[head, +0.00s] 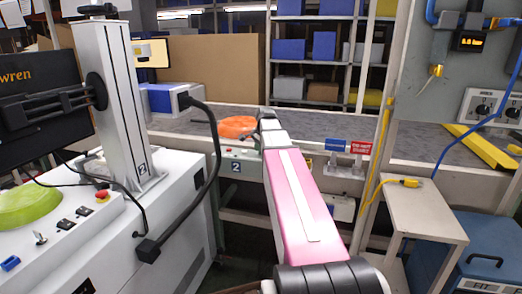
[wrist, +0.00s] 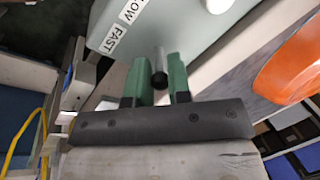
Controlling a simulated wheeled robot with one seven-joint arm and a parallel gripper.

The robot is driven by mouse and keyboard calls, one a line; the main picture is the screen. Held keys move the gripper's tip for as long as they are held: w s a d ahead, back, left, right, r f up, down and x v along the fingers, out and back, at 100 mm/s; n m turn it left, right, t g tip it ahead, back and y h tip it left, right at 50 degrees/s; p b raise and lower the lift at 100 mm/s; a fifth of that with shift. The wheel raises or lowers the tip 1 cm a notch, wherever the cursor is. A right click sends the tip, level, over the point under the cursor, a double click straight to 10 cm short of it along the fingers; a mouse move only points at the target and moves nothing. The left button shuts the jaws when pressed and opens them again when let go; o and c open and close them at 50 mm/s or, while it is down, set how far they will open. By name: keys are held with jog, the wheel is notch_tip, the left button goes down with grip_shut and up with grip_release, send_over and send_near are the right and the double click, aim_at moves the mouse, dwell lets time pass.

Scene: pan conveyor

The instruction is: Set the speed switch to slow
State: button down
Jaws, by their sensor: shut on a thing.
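The FAST label (wrist: 122,43) and a partly cut-off label ending in LOW (wrist: 132,10) are on that box. The lever appears nearer the FAST label, but its exact setting cannot be told. My gripper (wrist: 159,82) has its green fingers on either side of the lever and is shut on it. In the head view, my gripper (head: 264,113) is at the conveyor's front edge, and my arm hides the switch.
An orange pan (head: 238,127) lies on the grey conveyor belt (head: 350,128), just left of my gripper. It also shows at the right of the wrist view (wrist: 298,68). A blue-and-white device (head: 170,97) with a black cable is at left. A small table (head: 425,212) stands at right.

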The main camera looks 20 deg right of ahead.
jog(key=g+h, duration=0.1)
jog(key=w+a+g+h, duration=0.1)
jog(key=h, duration=0.1)
jog(key=shift+a+r, duration=0.1)
jog(key=shift+w+a+n+g+h, duration=0.1)
jog(key=shift+a+n+g+h, duration=0.1)
jog(key=shift+g+h, duration=0.4)
jog(key=shift+w+a+n+g+h, duration=0.1)
jog(key=shift+a+n+g+h, duration=0.15)
jog(key=shift+h, duration=0.55)
jog(key=c, duration=1.1)
grip_release()
jog(key=v, duration=1)
jog(key=shift+w+a+r, duration=0.15)
jog(key=shift+w+a, duration=0.05)
jog(key=shift+a, duration=0.1)
